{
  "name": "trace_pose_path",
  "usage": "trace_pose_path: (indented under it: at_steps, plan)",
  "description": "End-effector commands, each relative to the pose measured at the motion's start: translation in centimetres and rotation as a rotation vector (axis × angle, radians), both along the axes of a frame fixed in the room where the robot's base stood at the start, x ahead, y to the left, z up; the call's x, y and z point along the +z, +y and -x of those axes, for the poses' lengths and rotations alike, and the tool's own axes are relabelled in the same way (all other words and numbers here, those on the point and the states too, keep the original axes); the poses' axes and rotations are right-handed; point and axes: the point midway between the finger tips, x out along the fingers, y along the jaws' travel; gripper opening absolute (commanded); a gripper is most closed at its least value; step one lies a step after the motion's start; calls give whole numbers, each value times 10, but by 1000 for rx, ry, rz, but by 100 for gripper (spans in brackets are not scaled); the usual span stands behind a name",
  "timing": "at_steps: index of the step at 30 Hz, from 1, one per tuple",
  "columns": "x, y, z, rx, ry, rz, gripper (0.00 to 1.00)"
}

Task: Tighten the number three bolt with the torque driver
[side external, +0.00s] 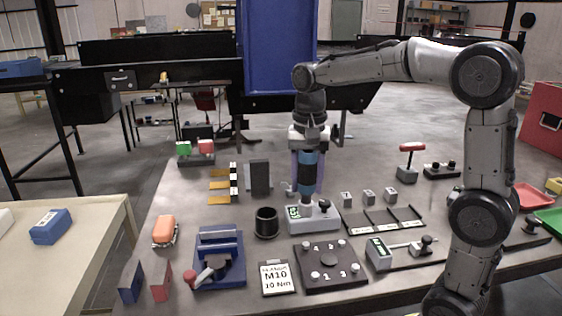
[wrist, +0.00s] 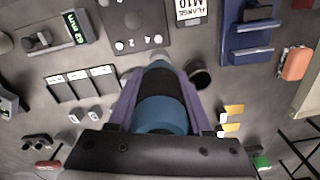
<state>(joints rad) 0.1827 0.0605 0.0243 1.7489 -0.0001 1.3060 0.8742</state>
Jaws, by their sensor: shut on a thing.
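My gripper (side external: 308,165) is shut around the torque driver (side external: 307,172), a blue and black cylinder held upright with its tip down. In the wrist view the driver (wrist: 162,95) sits between the two purple fingers. Its lower end is over or just behind a grey device with a green display (side external: 296,212); I cannot tell whether they touch. The dark bolt plate (side external: 329,261) lies in front, with bolts at its corners and numbers printed beside them. The number three bolt (side external: 355,268) is at its front right corner. The plate (wrist: 140,45) also shows at the wrist view's top.
A black cup (side external: 266,222) stands left of the grey device. A card reading M10, 10 Nm (side external: 277,278) lies left of the plate. A blue vise-like fixture (side external: 219,258) is further left. A gauge with a green display (side external: 380,252) and a divided tray (side external: 385,218) are right.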

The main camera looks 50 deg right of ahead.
Motion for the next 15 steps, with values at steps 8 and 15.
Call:
trace_pose_path:
  at_steps: [8, 15]
  plan:
    - [-23, 8, 91, -15, -5, 1, 0]
    - [-31, 14, 135, -33, -4, 1, 0]
